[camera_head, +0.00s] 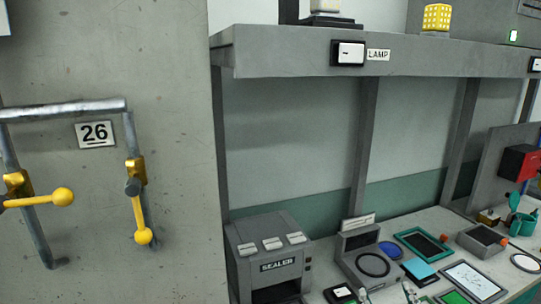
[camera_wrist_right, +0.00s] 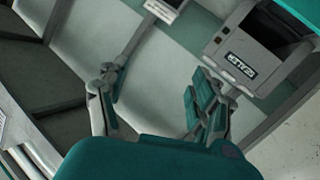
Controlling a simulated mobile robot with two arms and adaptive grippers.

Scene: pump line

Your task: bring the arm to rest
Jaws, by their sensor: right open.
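My right gripper (camera_wrist_right: 154,90) shows in the right wrist view with its two fingers spread wide apart and nothing between them. Its green palm housing fills the bottom middle of that view. Beyond the fingers, at upper right in that view, is the grey sealer (camera_wrist_right: 245,58), apart from the fingertips as far as I can tell. In the head view the right gripper is hard to make out; only small parts at the bottom edge may belong to it. My left gripper is in neither view.
In the head view the sealer (camera_head: 268,258) stands on a crowded bench (camera_head: 328,250) under a grey shelf (camera_head: 285,52) with a lamp label (camera_head: 378,55). A grey panel numbered 26 (camera_head: 95,133) with pipes and yellow valve handles (camera_head: 142,235) fills the left.

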